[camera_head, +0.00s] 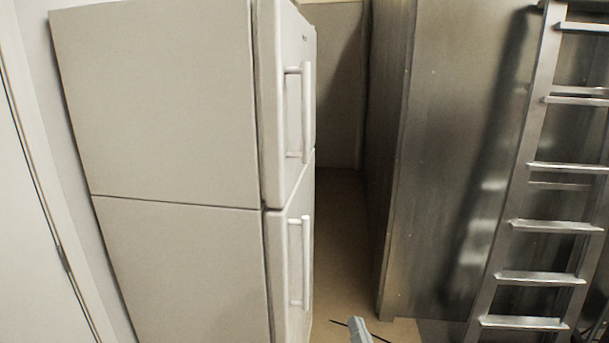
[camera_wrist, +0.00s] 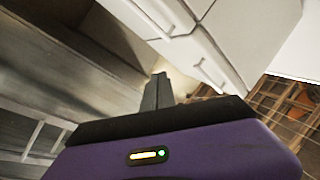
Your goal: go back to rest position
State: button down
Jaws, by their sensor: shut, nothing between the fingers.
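My gripper (camera_wrist: 161,76) shows in the wrist view as two dark fingers held together, with nothing between them. Behind them is the purple wrist body with a small lit indicator. In the head view a grey tip of my arm (camera_head: 358,328) shows at the bottom edge, in front of the floor between the fridge and the metal panel. The fingers cannot be made out there. My gripper touches nothing that I can see.
A white two-door fridge (camera_head: 170,105) stands at the left, its doors shut. A large metal panel (camera_head: 450,150) stands at the right, with a metal ladder (camera_head: 527,168) against it. A narrow strip of floor (camera_head: 340,240) between them is clear. Wooden shelving (camera_wrist: 290,100) shows in the wrist view.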

jog(key=s+d+f+n+g+h, duration=0.1)
jog(key=s+d+f, duration=0.1)
jog(key=s, duration=1.2)
jog(key=s+d+f+n+g+h+b, duration=0.1)
jog(key=s+d, duration=0.3)
jog(key=s, duration=1)
jog(key=s+d+f+n+g+h+b, duration=0.1)
jog(key=s+d+f+n+g, duration=0.2)
jog(key=s, duration=1.1)
jog(key=shift+d+f+h, duration=0.3)
jog(key=shift+d+f, duration=0.1)
jog(key=shift+f, duration=0.15)
